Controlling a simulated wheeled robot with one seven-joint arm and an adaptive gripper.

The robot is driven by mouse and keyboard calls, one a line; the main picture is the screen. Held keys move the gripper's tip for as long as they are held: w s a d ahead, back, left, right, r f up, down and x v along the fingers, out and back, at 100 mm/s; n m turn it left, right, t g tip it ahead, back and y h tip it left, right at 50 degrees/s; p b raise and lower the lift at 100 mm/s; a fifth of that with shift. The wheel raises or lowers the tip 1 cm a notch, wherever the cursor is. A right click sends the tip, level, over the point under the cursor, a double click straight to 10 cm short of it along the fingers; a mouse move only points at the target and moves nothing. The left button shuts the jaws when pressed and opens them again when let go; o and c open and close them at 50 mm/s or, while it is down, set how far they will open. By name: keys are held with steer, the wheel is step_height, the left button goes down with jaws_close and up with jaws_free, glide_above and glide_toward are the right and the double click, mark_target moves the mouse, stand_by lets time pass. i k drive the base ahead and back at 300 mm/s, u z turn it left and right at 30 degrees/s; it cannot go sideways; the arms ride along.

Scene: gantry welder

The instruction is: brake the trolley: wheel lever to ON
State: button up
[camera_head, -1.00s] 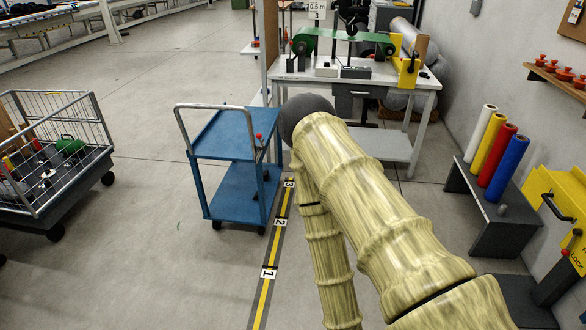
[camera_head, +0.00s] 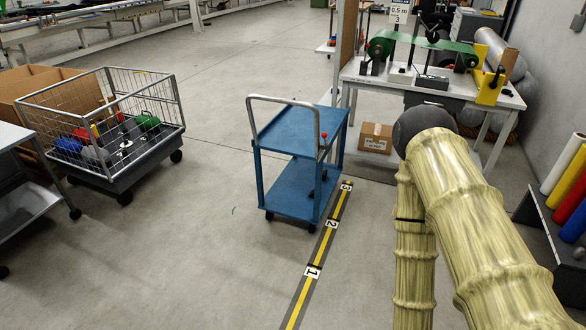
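The blue trolley (camera_head: 284,188) has two shelves and a grey push handle (camera_head: 283,99) on its near side. It stands upright on the floor in the middle of the view, left of the striped floor line. Dark castors show under the lower shelf. My arm, with a bamboo-like pattern, rises at the right, apart from the trolley. My gripper is out of view below the picture's edge.
A yellow-black floor line (camera_head: 303,293) with number plates 1 to 3 runs beside the trolley. A wire cart (camera_head: 118,172) stands left, a workbench (camera_head: 430,92) behind right with a cardboard box (camera_head: 375,137) below. Coloured rolls (camera_head: 567,192) stand far right. Floor around the trolley's near and left sides is clear.

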mark_target(325, 140)
steer(key=z, duration=0.55)
steer(key=k, duration=0.65)
steer(key=z, duration=0.6)
steer(key=i, duration=0.4)
steer(key=u, duration=0.65)
steer(key=i, duration=0.9)
steer(key=u, duration=1.25)
steer(key=i, duration=0.2)
steer(key=u, duration=0.15)
